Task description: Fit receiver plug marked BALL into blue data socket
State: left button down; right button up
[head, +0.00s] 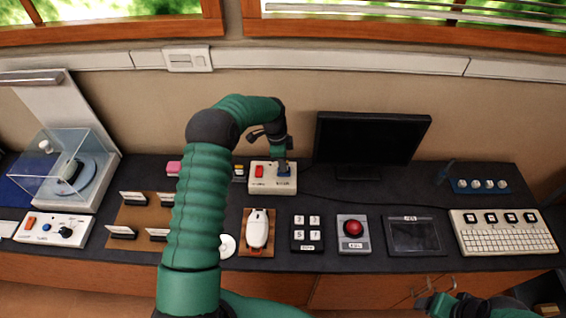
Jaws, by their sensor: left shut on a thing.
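A white box (259,186) with a red switch stands toward the back of the dark bench. The blue data socket (284,174) is on its right part, mostly covered by my left gripper. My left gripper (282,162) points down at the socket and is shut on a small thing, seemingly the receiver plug. The plug is too small and hidden to make out, and no BALL mark can be read. I cannot tell whether the plug is seated or just above the socket. Part of my right arm (450,304) shows at the bottom right; its fingers are unclear.
A black monitor (370,140) stands right of the box. A keyboard panel (503,231) is at right; a clear-covered turntable (70,175) at left.

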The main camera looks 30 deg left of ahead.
pick_arm(q)
jog(key=shift+f, duration=0.2)
jog(key=c, duration=1.3)
grip_release()
jog(key=shift+c, duration=0.2)
jog(key=o, duration=0.5)
jog(key=shift+r, duration=0.1)
jog(key=shift+r+p, duration=2.45)
jog(key=shift+r, duration=1.05)
